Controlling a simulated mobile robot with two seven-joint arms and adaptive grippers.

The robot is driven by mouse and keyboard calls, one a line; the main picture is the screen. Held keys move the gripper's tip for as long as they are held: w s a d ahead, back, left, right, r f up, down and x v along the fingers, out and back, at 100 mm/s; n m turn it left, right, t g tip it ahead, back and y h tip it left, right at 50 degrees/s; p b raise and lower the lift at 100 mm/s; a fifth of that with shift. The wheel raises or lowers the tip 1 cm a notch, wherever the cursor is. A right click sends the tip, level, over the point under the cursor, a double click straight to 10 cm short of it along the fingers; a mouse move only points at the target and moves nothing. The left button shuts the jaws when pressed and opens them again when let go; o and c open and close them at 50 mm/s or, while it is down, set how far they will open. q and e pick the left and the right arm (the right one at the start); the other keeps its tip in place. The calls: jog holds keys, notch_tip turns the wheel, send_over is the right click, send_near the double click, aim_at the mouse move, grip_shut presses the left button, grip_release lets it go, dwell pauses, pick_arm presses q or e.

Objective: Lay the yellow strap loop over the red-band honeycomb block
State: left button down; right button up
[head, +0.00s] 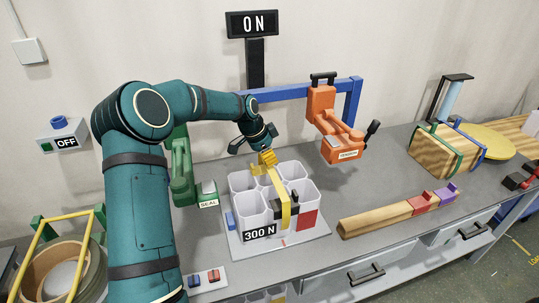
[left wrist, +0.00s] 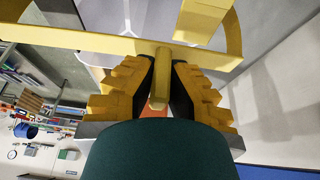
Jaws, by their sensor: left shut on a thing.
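The honeycomb block (head: 242,204) is pale grey with open cells and stands on a light plate on the bench. A red patch (head: 308,219) shows at its right front. The yellow strap loop (head: 284,212) crosses the block's middle and hangs down its front; its far side is hidden. My left gripper (head: 266,157) is above the block's back part, shut on a yellow tab of the strap. In the left wrist view the fingers (left wrist: 162,85) hold that tab (left wrist: 162,65), and the strap (left wrist: 90,40) runs across the top. I cannot tell whether the strap rests on the block. My right gripper is not in view.
An orange tensioner (head: 322,110) hangs from a blue frame (head: 353,98) right of the block. A green sealer (head: 181,170) stands close on its left. A wooden beam (head: 375,217) lies to the right. A small tray (head: 208,280) with red and blue pieces lies in front.

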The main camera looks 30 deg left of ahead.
pick_arm(q)
jog(key=shift+f+b, duration=1.1)
jog(key=shift+f, duration=1.1)
jog(key=c, duration=0.5)
grip_release()
jog(key=shift+c, duration=0.2)
jog(key=shift+r+p, duration=1.85)
jog(key=shift+r, duration=1.15)
jog(key=shift+r, duration=0.1)
